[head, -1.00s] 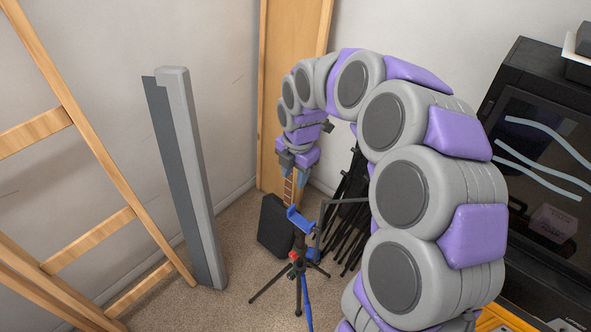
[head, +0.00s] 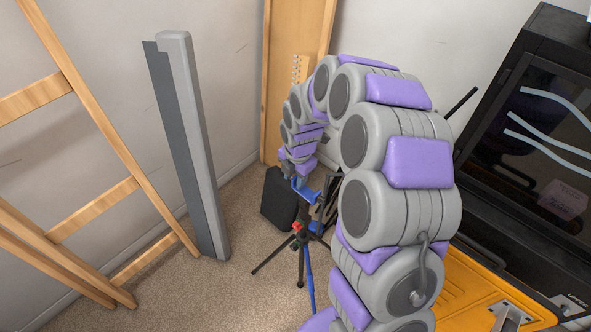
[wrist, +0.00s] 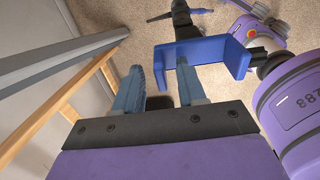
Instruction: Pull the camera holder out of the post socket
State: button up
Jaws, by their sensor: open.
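The blue camera holder (head: 304,191) sits on top of a small black tripod (head: 300,236) with a red part near its top and a blue leg. In the wrist view the holder (wrist: 205,52) is a blue bracket with upturned ends. My gripper (head: 293,173) is right above the holder's left side in the head view. In the wrist view my gripper (wrist: 160,78) is open, and the holder's left end shows between the two fingertips. The right finger overlaps the bracket in the picture; I cannot tell whether they touch. The post socket is hidden under the holder.
A wooden ladder (head: 98,209) and a tall grey beam (head: 190,150) stand to the left. A black box (head: 279,198) is close behind the tripod. A black cabinet (head: 530,140) and yellow surface (head: 455,285) are at right.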

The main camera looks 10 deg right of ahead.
jog(key=shift+f, duration=0.25)
jog(key=shift+c, duration=0.3)
grip_shut()
jog(key=shift+r+p, duration=0.45)
jog(key=shift+r, duration=0.25)
dwell(0.3)
jog(key=shift+r+p, duration=1.2)
jog(key=shift+r, duration=1.15)
